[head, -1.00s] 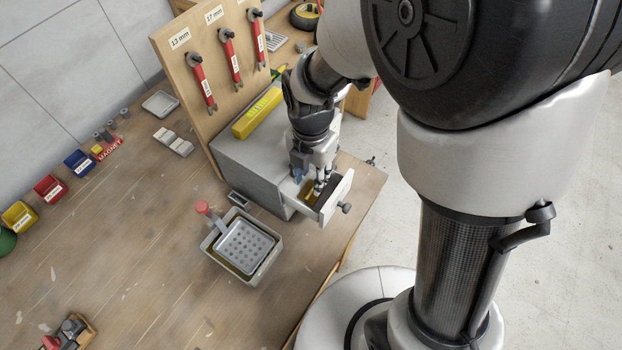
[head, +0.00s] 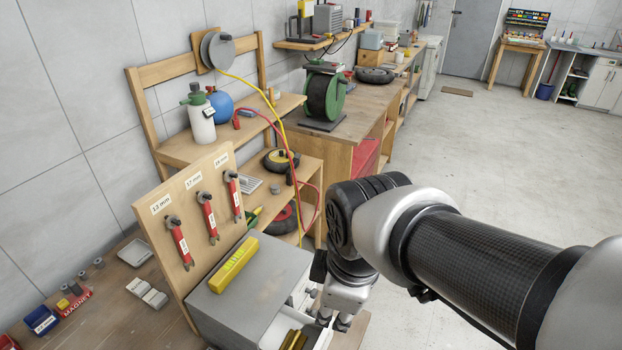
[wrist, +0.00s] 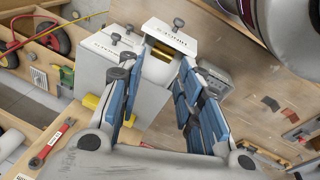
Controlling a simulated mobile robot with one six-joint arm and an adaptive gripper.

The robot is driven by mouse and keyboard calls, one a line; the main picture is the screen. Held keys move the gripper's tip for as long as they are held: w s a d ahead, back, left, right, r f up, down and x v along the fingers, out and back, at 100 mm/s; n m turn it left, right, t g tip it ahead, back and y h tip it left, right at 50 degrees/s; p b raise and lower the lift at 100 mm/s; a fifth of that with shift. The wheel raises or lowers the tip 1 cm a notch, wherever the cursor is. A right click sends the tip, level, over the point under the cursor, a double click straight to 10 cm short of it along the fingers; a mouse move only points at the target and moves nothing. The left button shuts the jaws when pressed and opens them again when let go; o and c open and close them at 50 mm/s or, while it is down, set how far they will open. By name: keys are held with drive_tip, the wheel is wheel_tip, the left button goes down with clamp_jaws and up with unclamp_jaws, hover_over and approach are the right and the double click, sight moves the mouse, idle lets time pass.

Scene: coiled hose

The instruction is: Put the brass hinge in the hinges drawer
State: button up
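The grey cabinet (head: 258,278) has a drawer (head: 322,338) pulled out, cut by the bottom edge of the head view. Brass-coloured pieces (head: 292,340) lie in it; I cannot tell whether one is the brass hinge. In the wrist view, an open drawer front with a label reading HINGES (wrist: 171,36) and a dark knob lies beyond my fingertips. My gripper (wrist: 160,72) has its blue-padded fingers spread, with nothing held between them. In the head view, my gripper (head: 336,322) is beside the drawer's front end.
A yellow block (head: 233,264) lies on the cabinet. Behind it stands a wooden board with red-handled wrenches (head: 207,216). Labelled small bins (head: 41,320) and a grey tray (head: 135,251) are on the bench at left. Open floor (head: 470,140) lies to the right.

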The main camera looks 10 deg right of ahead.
drive_tip(key=s+d+r+m+t, duration=0.2)
drive_tip(key=s+m, duration=0.5)
drive_tip(key=m, duration=0.5)
drive_tip(key=shift+d+r+m, duration=0.4)
drive_tip(key=shift+d+r, duration=0.1)
drive_tip(key=shift+d, duration=0.4)
wheel_tip(320, 180, down, 3)
drive_tip(key=b, duration=0.3)
drive_tip(key=shift+f, duration=0.2)
